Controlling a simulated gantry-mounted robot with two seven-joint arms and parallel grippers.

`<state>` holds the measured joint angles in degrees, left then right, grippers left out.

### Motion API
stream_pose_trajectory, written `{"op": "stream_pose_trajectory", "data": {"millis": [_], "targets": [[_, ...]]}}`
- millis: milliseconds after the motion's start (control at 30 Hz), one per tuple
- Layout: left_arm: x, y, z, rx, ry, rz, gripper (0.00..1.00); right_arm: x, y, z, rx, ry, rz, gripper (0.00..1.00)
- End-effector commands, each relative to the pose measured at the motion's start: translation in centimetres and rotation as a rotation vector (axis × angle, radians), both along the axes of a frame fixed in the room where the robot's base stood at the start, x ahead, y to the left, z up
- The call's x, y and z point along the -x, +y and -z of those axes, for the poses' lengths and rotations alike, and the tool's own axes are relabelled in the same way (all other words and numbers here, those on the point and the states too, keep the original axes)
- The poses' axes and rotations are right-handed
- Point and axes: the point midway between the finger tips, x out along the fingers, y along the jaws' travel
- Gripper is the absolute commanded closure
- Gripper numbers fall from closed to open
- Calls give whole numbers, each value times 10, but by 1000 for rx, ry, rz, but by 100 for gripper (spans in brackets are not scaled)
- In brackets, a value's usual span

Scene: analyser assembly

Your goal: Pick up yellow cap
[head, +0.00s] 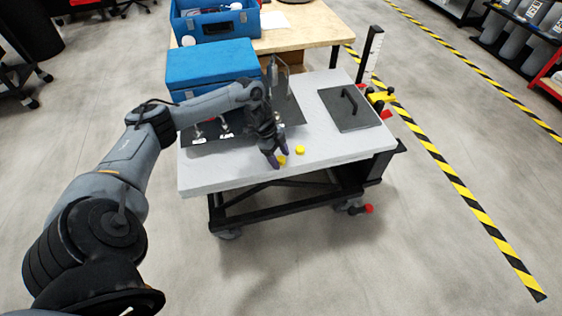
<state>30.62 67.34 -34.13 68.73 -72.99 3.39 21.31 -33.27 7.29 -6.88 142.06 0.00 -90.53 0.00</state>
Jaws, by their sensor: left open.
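Two small yellow caps lie on the light grey top of the cart (225,178). One yellow cap (300,150) lies in the open to the right of my left gripper. The other yellow cap (281,160) is at the fingertips of my left gripper (277,163), partly hidden by them. My left gripper points down, is open, and is low over the cart top near its front edge. I cannot tell whether its fingers touch the cap. My right gripper is not in view.
A dark plate with metal fittings (198,135) lies behind my left gripper. A black panel with a handle (350,107) lies at the right, and a blue case (209,62) stands behind. The front left cart top is clear.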

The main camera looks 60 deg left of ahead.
Motion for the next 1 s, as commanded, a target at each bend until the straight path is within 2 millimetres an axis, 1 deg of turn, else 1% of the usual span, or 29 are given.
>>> {"op": "stream_pose_trajectory", "data": {"millis": [100,133,400,467,500,833,1000], "targets": [[0,0,-1,0,0,0,34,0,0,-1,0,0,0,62],[0,0,-1,0,0,0,37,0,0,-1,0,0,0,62],[0,0,-1,0,0,0,78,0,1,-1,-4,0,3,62],[0,0,-1,0,0,0,87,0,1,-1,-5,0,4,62],[0,0,-1,0,0,0,90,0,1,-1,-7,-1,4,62],[0,0,-3,0,0,0,90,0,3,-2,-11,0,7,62],[0,0,-13,0,0,0,90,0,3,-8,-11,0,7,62]]}}
